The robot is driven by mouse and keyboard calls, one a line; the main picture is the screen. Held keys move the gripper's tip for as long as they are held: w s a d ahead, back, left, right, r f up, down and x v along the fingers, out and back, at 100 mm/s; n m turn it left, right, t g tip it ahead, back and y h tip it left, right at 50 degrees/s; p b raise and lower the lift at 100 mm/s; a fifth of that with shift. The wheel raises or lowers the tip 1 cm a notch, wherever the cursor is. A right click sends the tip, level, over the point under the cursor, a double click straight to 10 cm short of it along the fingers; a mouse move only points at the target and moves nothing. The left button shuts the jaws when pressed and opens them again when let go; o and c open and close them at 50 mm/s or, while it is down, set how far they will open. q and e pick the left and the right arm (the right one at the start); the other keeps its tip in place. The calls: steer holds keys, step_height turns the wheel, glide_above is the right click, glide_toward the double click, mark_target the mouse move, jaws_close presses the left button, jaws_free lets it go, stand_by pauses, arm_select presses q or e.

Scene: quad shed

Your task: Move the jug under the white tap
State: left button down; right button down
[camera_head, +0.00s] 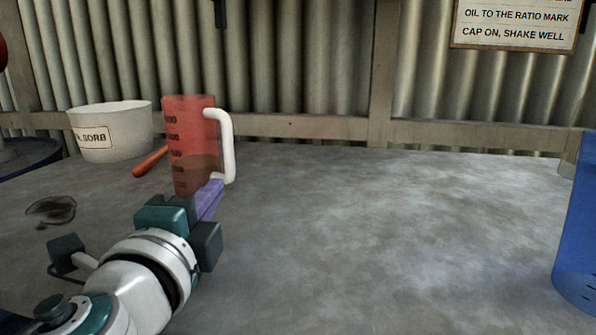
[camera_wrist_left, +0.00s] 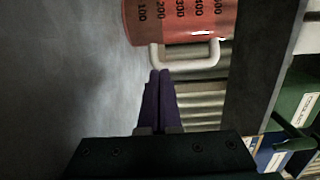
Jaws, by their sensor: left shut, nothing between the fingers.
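The jug (camera_head: 190,125) is a red, see-through measuring jug with black marks and a white handle (camera_head: 228,150). It stands on the grey bench left of the middle, with some brownish liquid low inside. It also shows at the top of the left wrist view (camera_wrist_left: 185,20). My left gripper (camera_head: 214,188) has purple fingers, shut with nothing between them. The fingertips (camera_wrist_left: 160,74) are close to the jug's handle; I cannot tell whether they touch. No white tap shows in either view. My right gripper is out of view.
A white tub (camera_head: 112,135) stands left of the jug, with an orange-brown handle-like thing (camera_head: 150,162) between them. A dark stain (camera_head: 52,210) marks the bench at left. A blue container (camera_head: 578,235) stands at the right edge. The bench middle is clear.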

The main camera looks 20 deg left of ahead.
mark_target(198, 175)
arm_select(q)
steer(key=shift+w+a, duration=0.6)
steer(key=shift+a, duration=0.4)
steer(key=shift+w+a, duration=0.6)
steer(key=shift+a, duration=0.35)
steer(key=shift+w+a, duration=0.25)
steer(key=shift+a, duration=0.25)
steer(key=shift+w+a, duration=0.2)
steer(key=shift+a, duration=0.3)
